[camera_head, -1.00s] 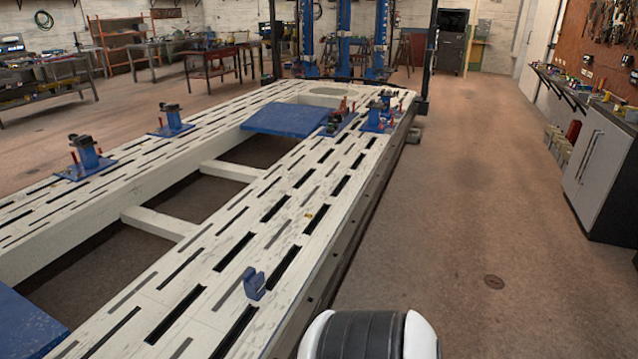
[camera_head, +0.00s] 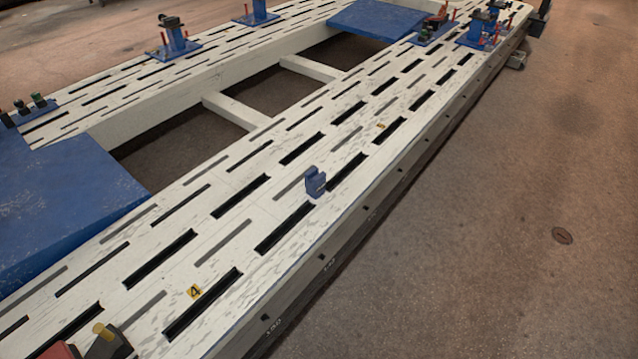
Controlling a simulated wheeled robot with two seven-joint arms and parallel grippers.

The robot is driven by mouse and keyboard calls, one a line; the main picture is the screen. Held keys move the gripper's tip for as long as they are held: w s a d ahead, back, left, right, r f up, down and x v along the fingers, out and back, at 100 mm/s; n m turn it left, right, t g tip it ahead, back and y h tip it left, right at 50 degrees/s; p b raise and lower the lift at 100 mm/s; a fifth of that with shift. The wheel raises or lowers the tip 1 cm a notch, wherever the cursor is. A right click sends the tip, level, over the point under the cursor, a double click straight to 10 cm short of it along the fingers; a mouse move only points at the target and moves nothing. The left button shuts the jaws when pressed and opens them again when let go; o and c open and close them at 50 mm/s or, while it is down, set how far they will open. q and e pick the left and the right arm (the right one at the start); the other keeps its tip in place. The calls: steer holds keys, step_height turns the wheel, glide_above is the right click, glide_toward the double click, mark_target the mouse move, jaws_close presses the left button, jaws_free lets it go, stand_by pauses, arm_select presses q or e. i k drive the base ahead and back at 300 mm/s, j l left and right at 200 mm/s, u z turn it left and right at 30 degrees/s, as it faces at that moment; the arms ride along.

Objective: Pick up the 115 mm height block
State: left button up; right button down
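A small blue block (camera_head: 315,183) stands upright on the white slotted frame bench (camera_head: 262,202), near its right edge. It has a notch on its right side. I cannot read its height, so I cannot tell if it is the 115 mm block. Neither of my grippers shows in the head view.
Blue clamp stands (camera_head: 173,40) rise from the bench's far side, with more (camera_head: 478,30) at the far right. A blue plate (camera_head: 60,195) lies at left. A dark object with a yellow knob (camera_head: 103,333) is at bottom left. Bare floor (camera_head: 520,220) lies right of the bench.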

mark_target(315, 182)
steer(key=i+l, duration=0.35)
steer(key=l, duration=0.15)
steer(key=i+l, duration=0.35)
steer(key=l, duration=0.1)
